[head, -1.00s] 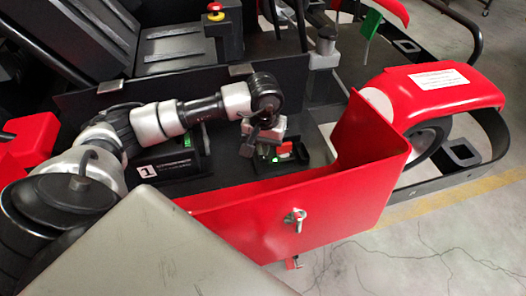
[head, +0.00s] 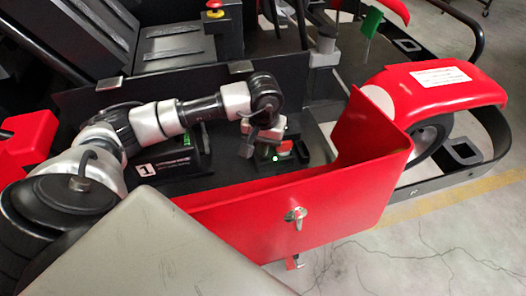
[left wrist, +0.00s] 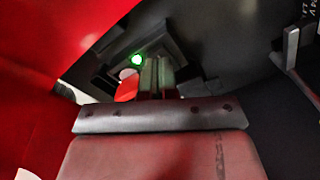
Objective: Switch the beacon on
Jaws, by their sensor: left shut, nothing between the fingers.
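The beacon is not clearly identifiable. A small black unit with a red switch part (head: 285,147) and a lit green lamp (head: 275,158) sits inside the red-walled bay. In the left wrist view the green lamp (left wrist: 137,59) glows, and the red part (left wrist: 126,90) is half hidden behind my fingers. My left gripper (head: 270,146) is shut and empty, reaching down at this unit. Its fingertips (left wrist: 160,68) are together, just beside the red part and the lamp; I cannot tell whether they touch. My right gripper is not in view.
A red panel (head: 235,212) with a silver key-like latch (head: 296,217) walls the near side of the bay. A black box with a white label (head: 164,166) stands left of the unit. A red-yellow button (head: 214,8) is at the back.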

